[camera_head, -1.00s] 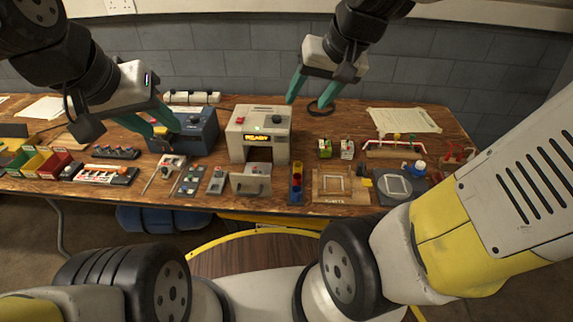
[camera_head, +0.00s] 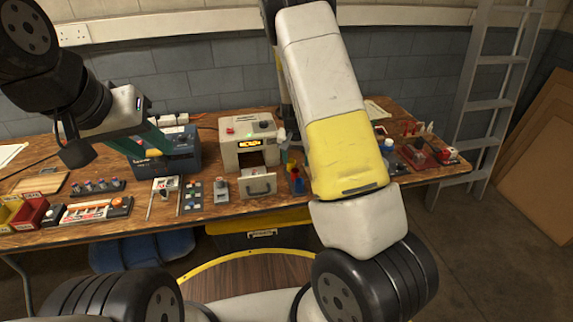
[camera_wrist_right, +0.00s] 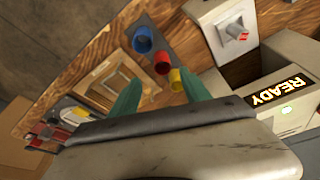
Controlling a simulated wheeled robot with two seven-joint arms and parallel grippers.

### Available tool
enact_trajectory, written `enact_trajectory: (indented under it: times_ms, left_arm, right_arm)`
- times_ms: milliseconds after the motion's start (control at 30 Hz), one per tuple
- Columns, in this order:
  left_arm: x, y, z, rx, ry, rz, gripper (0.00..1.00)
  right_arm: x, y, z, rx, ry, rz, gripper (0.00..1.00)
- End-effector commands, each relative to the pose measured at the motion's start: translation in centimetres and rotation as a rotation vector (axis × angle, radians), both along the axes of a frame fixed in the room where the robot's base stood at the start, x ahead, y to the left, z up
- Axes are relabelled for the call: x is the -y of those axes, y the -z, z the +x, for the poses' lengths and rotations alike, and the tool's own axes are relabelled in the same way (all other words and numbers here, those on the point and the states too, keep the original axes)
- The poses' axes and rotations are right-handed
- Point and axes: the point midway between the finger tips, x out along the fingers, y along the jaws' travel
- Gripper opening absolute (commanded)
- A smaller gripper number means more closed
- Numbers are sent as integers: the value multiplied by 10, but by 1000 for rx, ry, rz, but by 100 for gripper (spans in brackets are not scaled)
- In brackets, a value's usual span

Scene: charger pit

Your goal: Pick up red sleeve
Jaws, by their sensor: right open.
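The red sleeve (camera_wrist_right: 162,63) is a short round cup in the right wrist view. It stands in a row between a blue sleeve (camera_wrist_right: 143,40) and a yellow one (camera_wrist_right: 176,80) on a dark strip. In the head view my right forearm partly covers this row, with the blue sleeve (camera_head: 299,186) still showing. My right gripper (camera_wrist_right: 160,78) is open and empty, its teal fingers pointing toward the row, with the red sleeve just beyond the gap. My left gripper (camera_head: 157,152) is open and appears empty, in front of the blue machine (camera_head: 178,160).
The grey machine with a READY display (camera_wrist_right: 278,98) stands right beside my right gripper. A wooden frame (camera_wrist_right: 108,82) lies on the other side. The grey drawer-like block (camera_head: 258,185) stands at the table's front. A ladder (camera_head: 490,90) stands at the right.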

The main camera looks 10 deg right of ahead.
Motion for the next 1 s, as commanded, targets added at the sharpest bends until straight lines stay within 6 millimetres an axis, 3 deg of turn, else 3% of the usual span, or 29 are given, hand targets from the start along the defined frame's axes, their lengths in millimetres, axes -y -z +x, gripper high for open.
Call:
enact_trajectory:
  times_ms: [533, 867, 1000]
  left_arm:
    - [0, 0, 0, 0, 0, 0, 36]
    - [0, 0, 0, 0, 0, 0, 36]
    - [0, 0, 0, 0, 0, 0, 36]
  right_arm:
    - [2, 67, 19, -4, 1, -2, 55]
    - [3, 74, 22, -1, 0, -1, 55]
    - [3, 74, 21, -1, 0, -1, 30]
